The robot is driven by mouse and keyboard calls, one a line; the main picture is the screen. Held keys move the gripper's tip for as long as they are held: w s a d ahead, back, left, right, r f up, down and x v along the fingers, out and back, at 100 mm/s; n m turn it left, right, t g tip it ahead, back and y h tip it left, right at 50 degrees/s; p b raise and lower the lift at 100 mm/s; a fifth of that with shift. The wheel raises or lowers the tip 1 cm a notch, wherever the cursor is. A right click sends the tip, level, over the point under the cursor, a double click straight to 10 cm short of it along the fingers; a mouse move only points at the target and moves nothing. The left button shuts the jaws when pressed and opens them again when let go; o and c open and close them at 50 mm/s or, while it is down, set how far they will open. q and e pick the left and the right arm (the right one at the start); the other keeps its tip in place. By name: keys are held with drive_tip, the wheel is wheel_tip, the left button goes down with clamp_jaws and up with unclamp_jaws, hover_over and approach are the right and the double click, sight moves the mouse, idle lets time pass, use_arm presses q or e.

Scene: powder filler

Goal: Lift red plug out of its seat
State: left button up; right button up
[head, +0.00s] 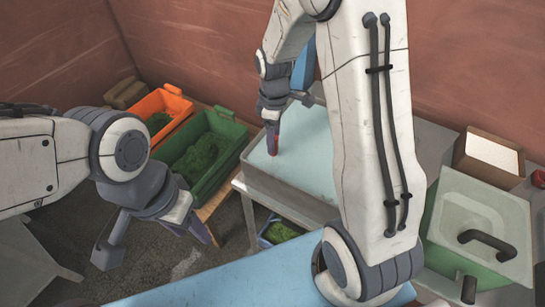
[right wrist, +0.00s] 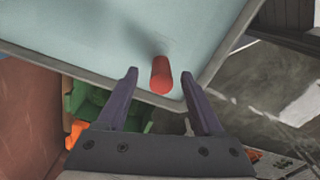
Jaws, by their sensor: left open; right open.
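The red plug (right wrist: 161,76) is a short red cylinder standing up from the pale blue top of a grey-rimmed tray (right wrist: 205,30), near its edge. In the head view the plug (head: 273,150) is mostly hidden by my right gripper (head: 273,138), which points down at it. In the right wrist view the plug shows between the two open fingertips of the right gripper (right wrist: 159,77), with a gap on each side. My left gripper (head: 204,232) is open and empty, over the floor at the left, away from the plug.
A green crate (head: 236,134) and an orange crate (head: 178,101) with green contents stand left of the tray. A green box with a clear lid (head: 475,212) and a brown box (head: 490,150) stand at the right. A blue surface (head: 240,278) lies in front.

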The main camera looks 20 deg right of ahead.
drive_tip(key=shift+s+a+f, duration=0.1)
drive_tip(key=shift+f, duration=1.45)
clamp_jaws()
wheel_tip(320, 180, up, 10)
drive_tip(key=shift+r+b, duration=0.1)
drive_tip(key=shift+b, duration=0.8)
